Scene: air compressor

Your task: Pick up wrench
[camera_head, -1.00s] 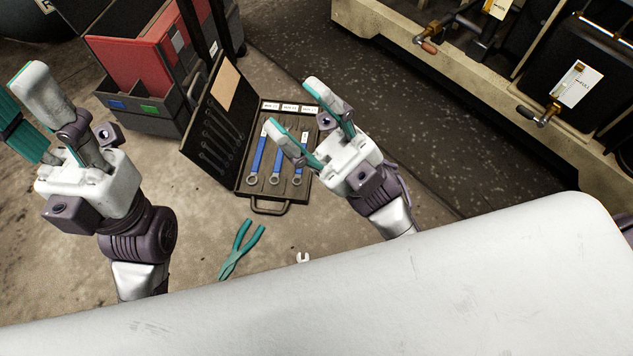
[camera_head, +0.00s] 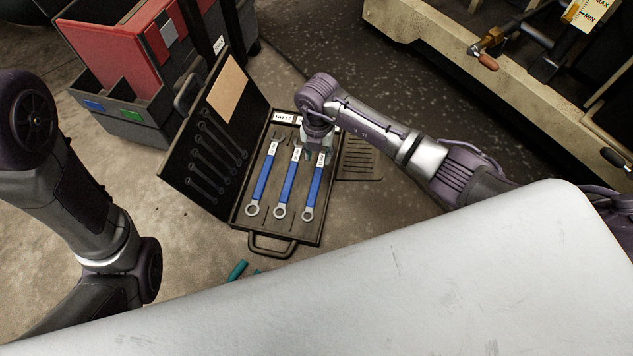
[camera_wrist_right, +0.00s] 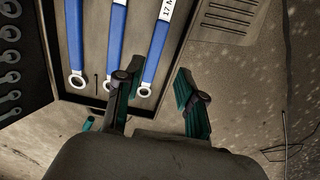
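Three wrenches with blue handles lie side by side in an open black case (camera_head: 240,224): a left wrench (camera_head: 263,178), a middle wrench (camera_head: 288,183) and a right wrench (camera_head: 315,187). My right gripper (camera_head: 316,149) points down over the upper end of the right wrench, partly hidden by its own wrist. In the right wrist view my right gripper (camera_wrist_right: 160,80) is open, with its teal fingers apart. The right wrench (camera_wrist_right: 156,45) shows there with its ring end near the left finger. Contact cannot be told.
The case lid (camera_head: 207,150) stands open on the left. A red and black toolbox (camera_head: 120,55) is behind it. A slotted dark plate (camera_head: 360,160) lies right of the case. Machinery (camera_head: 420,35) stands at upper right.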

